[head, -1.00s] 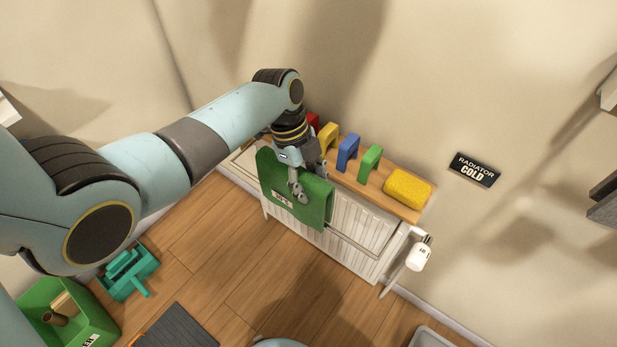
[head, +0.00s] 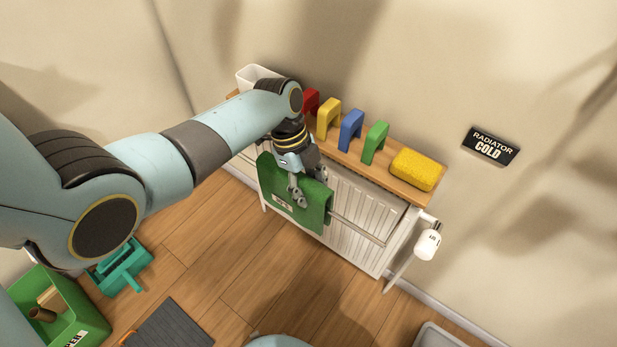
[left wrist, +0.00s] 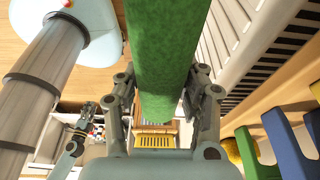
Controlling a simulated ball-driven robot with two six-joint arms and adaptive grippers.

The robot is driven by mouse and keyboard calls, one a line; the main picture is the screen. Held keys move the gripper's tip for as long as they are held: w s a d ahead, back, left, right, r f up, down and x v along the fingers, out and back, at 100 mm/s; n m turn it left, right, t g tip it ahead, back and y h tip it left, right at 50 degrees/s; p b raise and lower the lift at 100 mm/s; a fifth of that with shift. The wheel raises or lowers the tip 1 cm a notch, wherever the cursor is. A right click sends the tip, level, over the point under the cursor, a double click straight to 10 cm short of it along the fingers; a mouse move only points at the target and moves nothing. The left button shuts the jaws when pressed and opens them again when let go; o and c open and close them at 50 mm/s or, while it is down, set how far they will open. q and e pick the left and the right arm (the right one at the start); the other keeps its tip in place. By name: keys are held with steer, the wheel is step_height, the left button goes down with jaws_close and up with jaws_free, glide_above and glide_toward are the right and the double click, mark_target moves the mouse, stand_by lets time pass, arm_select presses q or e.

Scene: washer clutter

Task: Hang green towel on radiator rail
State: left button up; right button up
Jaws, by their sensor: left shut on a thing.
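The green towel (head: 312,205) hangs at the front of the white radiator (head: 352,220), with a small white label on its lower part. It appears at or over the metal rail (head: 358,229), which shows to the right of the towel; whether it rests on the rail cannot be told. My left gripper (head: 297,193) is shut on the towel near its upper middle. In the left wrist view the towel (left wrist: 165,60) fills the space between the two fingers of my left gripper (left wrist: 163,95). My right gripper is not seen in the head view.
A wooden shelf (head: 378,172) above the radiator bears red, yellow, blue and green (head: 376,143) arches, a yellow sponge (head: 413,169) and a white bin (head: 255,77). A white valve (head: 427,243) stands at the right end. A green crate (head: 85,317) and teal object (head: 122,268) are on the floor.

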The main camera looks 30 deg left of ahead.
arm_select(q)
steer(key=shift+f+b, duration=1.4)
steer(key=shift+f, duration=0.65)
steer(key=o, duration=1.2)
steer(key=shift+o, duration=0.2)
